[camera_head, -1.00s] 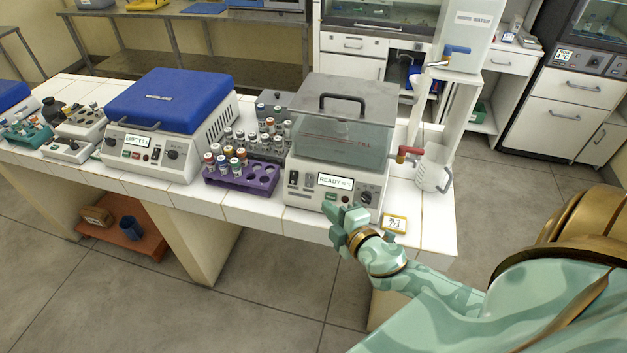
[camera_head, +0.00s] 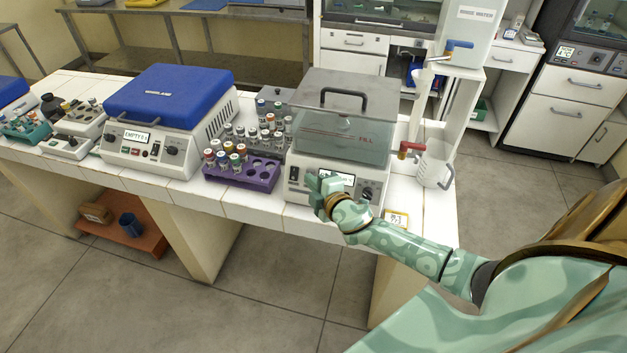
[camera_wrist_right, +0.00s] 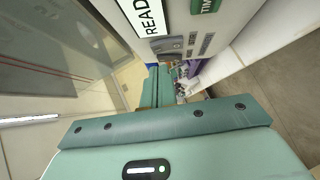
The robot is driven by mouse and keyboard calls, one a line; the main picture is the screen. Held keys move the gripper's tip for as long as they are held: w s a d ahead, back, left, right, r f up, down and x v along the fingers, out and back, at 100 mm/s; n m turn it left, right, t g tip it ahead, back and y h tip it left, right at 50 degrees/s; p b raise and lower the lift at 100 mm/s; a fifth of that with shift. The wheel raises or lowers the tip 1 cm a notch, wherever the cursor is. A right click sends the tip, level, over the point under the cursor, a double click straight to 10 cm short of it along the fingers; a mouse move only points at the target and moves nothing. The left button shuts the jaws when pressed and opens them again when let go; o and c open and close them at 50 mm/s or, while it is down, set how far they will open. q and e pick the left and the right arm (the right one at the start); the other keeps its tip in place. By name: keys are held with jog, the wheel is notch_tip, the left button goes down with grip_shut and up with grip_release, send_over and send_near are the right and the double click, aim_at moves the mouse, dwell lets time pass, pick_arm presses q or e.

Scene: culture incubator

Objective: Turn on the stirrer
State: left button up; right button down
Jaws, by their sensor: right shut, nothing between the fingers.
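A water bath (camera_head: 338,138) with a clear lidded tank stands on the right part of the white bench. Its front panel has a lit display (camera_head: 345,178), a dark switch (camera_head: 294,174) at the left and a knob (camera_head: 368,193) at the right. My right gripper (camera_head: 315,188) is shut and empty, in front of the panel's left-centre, hiding the second switch and part of the display. In the right wrist view the fingers (camera_wrist_right: 158,86) reach close to the panel beside the display (camera_wrist_right: 147,16); contact cannot be told. My left gripper is not in view.
A purple rack (camera_head: 243,174) of capped tubes stands just left of the bath. A blue-lidded machine (camera_head: 165,100) is further left. A small yellow-edged card (camera_head: 396,219) lies near the front edge.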

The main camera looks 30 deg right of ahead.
jog(key=shift+w+d+f, duration=0.25)
jog(key=shift+w+d, duration=0.3)
jog(key=shift+d, duration=0.1)
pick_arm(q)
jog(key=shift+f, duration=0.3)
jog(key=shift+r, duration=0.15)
